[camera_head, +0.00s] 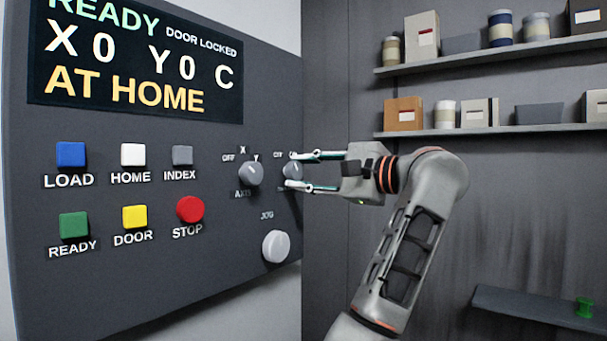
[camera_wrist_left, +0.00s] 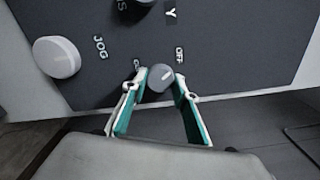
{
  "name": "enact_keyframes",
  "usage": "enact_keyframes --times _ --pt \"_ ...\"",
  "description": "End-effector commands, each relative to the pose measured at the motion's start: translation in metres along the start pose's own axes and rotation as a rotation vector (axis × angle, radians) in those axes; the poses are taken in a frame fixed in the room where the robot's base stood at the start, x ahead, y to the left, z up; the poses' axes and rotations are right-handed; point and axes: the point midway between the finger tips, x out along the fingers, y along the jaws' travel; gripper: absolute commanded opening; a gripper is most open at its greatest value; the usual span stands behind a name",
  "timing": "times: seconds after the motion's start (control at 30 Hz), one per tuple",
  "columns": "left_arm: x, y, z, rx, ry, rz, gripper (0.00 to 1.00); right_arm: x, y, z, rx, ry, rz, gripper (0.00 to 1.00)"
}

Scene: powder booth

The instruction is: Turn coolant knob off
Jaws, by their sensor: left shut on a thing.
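The coolant knob (camera_head: 290,171) is a small grey dial at the right edge of the control panel, partly covered by my gripper in the head view. It also shows in the left wrist view (camera_wrist_left: 160,78), between the fingertips, with an OFF label to its upper right and a partly hidden label to its left. A pale mark on its face appears to lean toward OFF. My left gripper (camera_head: 290,172) reaches it from the right and is shut on it, one green-and-white finger on each side. My right gripper is not in view.
The control panel (camera_head: 130,285) carries an axis knob (camera_head: 250,174) just left of the gripper and a pale jog knob (camera_head: 276,246) below. A red STOP button (camera_head: 190,209) and several other buttons are further left. Shelves (camera_head: 480,55) with containers stand behind, at right.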

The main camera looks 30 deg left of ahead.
Motion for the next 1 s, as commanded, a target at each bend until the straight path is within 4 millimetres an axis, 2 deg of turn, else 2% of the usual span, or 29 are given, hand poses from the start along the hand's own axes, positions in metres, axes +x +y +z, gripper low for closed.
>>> enact_keyframes --times 0.3,0.33,0.4,0.77,1.0 --pt "0.001 -0.001 0.001 -0.004 -0.001 0.0 0.07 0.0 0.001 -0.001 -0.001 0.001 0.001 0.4" --pt "0.001 -0.001 0.001 -0.004 -0.001 0.0 0.34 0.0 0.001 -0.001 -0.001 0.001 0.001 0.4" --pt "0.001 -0.001 0.001 -0.003 -0.001 0.0 0.45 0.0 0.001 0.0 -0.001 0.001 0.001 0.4" --pt "-0.003 0.0 0.0 -0.002 0.001 0.0 0.45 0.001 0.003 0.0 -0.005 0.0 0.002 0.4" --pt "-0.035 -0.001 -0.001 -0.001 0.004 -0.001 0.45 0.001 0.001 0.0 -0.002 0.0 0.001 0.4"
